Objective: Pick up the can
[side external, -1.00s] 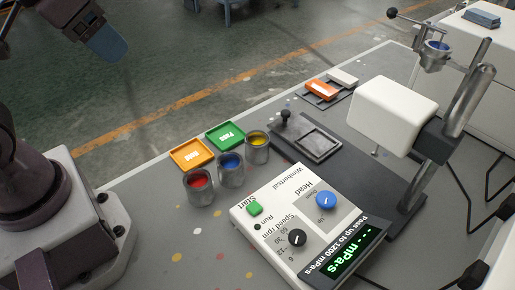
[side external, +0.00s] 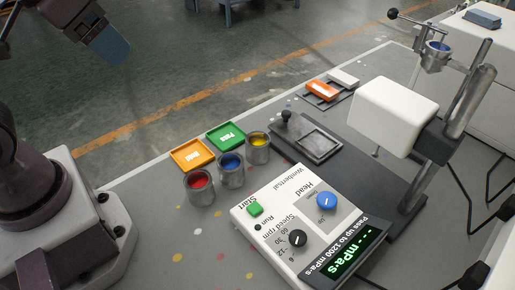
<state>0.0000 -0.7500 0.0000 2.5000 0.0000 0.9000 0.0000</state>
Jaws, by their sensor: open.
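Three open metal cans stand in a row on the grey table: one with red paint (side external: 199,188), one with blue paint (side external: 231,171) and one with yellow paint (side external: 257,149). All three are upright and apart from my gripper. The picture does not show which of them is the can meant. My gripper (side external: 112,45) is at the upper left, raised well away from the cans, with nothing seen in it. It is open, though its fingers are partly cut off and hard to make out.
An orange tray (side external: 191,157) and a green tray (side external: 226,136) lie behind the cans. A viscometer with a control panel (side external: 262,237), white head (side external: 394,112) and steel post (side external: 466,90) stands to their right. Small orange and white blocks lie in a dark holder (side external: 345,98) farther back.

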